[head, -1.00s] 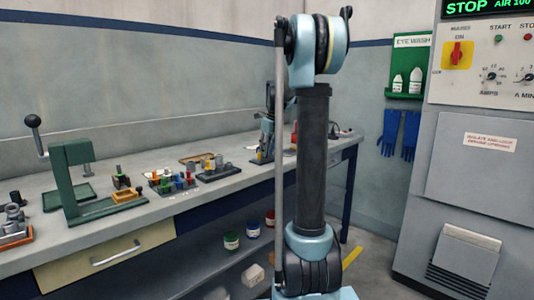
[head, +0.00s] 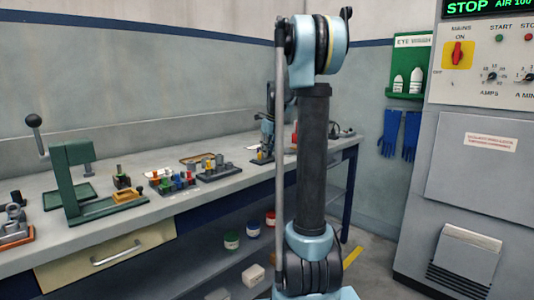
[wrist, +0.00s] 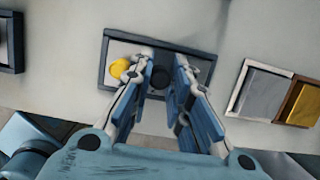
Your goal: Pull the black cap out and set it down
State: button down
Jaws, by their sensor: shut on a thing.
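The black cap (wrist: 161,77) shows in the wrist view as a dark round top between my fingertips. My gripper (wrist: 165,68) is shut on it from both sides. Below them is a dark-edged rack (wrist: 104,62) with a pale inside. A yellow round piece (wrist: 120,68) stands in the same rack, just left of my left finger. I cannot tell whether the cap is still seated or lifted. In the head view my gripper (head: 264,152) is low over the far part of the bench, partly hidden by my own arm, and the cap cannot be made out.
In the wrist view, a pale block and brown block (wrist: 300,102) lie to the right and a dark tray (wrist: 10,42) to the left. Bare bench lies between. In the head view, racks of coloured pieces (head: 172,184) and a green press (head: 75,180) stand further left.

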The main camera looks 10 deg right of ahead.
jog(key=shift+r, duration=0.25)
jog(key=shift+r, duration=1.8)
